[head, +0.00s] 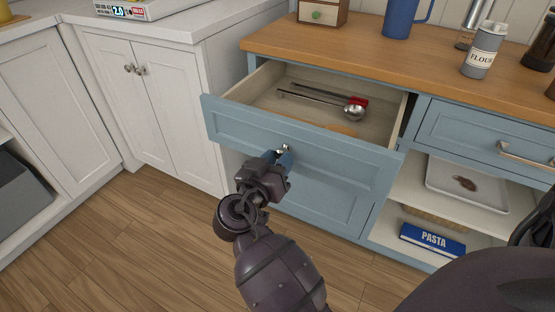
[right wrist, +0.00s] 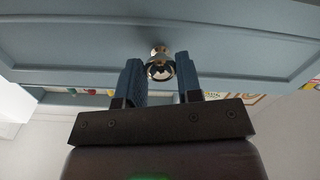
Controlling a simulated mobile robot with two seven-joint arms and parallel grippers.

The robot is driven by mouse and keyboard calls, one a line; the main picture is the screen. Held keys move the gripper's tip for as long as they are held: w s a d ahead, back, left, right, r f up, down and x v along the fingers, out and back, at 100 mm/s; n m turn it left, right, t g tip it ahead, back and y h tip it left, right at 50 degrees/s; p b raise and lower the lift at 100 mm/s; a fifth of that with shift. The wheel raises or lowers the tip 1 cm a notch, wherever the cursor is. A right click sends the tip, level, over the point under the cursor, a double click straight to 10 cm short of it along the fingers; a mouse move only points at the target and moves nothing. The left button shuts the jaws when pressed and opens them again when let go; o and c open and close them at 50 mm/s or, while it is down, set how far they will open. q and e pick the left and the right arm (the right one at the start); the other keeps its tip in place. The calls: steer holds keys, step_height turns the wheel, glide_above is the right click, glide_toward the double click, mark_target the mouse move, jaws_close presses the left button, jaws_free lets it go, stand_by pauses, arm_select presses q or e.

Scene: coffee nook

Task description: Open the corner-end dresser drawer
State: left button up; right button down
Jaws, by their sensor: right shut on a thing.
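The blue dresser's drawer (head: 240,124) at the corner end stands pulled out, and its pale inside shows in the head view. Its blue front also shows in the right wrist view (right wrist: 80,45). My right gripper (head: 278,158) is at the middle of the drawer front, shut on the round metal knob (right wrist: 159,66). In the right wrist view, its two blue fingers stand on either side of the knob. My left gripper is not in view.
A metal ladle (head: 353,112) and a red-handled utensil lie in the drawer. White cabinets (head: 150,105) stand at left. Open shelves hold a tray (head: 440,181) and a pasta box (head: 432,239). The wood floor is clear.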

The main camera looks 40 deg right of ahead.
stand_by(0.3)
steer(key=c, duration=0.8)
jaws_free()
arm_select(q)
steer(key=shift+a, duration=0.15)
arm_select(e)
steer(key=shift+a, duration=0.1)
